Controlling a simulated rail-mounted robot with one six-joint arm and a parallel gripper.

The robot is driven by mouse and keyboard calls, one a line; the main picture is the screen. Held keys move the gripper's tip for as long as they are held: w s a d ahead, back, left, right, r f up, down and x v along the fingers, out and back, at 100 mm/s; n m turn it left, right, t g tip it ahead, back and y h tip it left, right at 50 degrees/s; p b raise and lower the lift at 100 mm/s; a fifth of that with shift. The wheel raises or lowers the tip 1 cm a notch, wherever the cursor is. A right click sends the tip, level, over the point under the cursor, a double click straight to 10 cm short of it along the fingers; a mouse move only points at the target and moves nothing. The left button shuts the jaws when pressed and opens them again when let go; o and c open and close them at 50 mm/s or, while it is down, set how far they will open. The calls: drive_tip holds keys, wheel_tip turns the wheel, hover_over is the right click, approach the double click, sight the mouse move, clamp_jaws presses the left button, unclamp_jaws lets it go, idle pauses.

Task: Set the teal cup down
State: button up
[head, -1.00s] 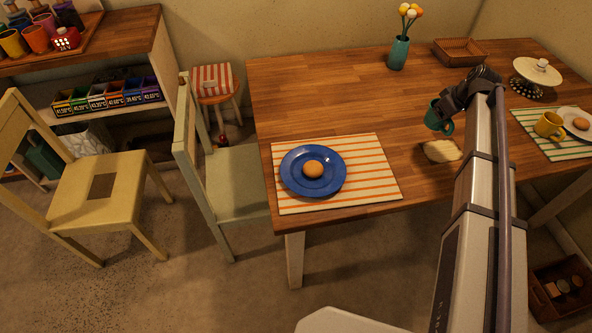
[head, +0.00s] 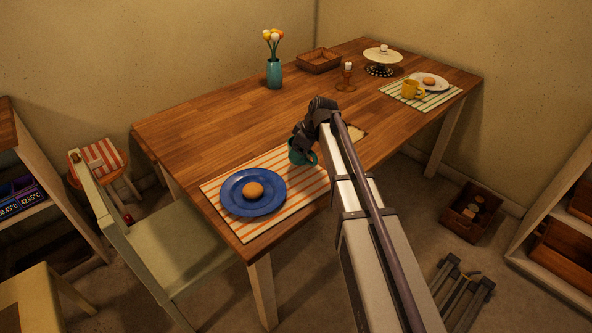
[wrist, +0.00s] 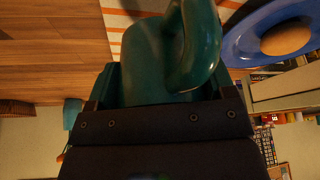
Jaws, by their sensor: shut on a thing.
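The teal cup (head: 300,152) is held by my gripper (head: 303,143) at the right part of the orange-striped placemat (head: 232,220), right of the blue plate. In the wrist view the teal cup (wrist: 160,60) fills the middle, its handle toward the camera, with my gripper (wrist: 165,100) shut on it. The blue plate (head: 239,206) with a round bun (head: 253,190) lies on the placemat; it also shows at the wrist view's upper right (wrist: 235,42). I cannot tell whether the cup's base touches the placemat.
A pale chair (head: 165,250) stands at the left end. The table's left-middle is clear.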

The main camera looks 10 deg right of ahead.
wheel_tip(320, 180, down, 4)
drive_tip(key=b, duration=0.4)
drive_tip(key=shift+a+r, duration=0.1)
drive_tip(key=shift+r, duration=0.2)
drive_tip(key=shift+f, duration=0.2)
drive_tip(key=o, duration=1)
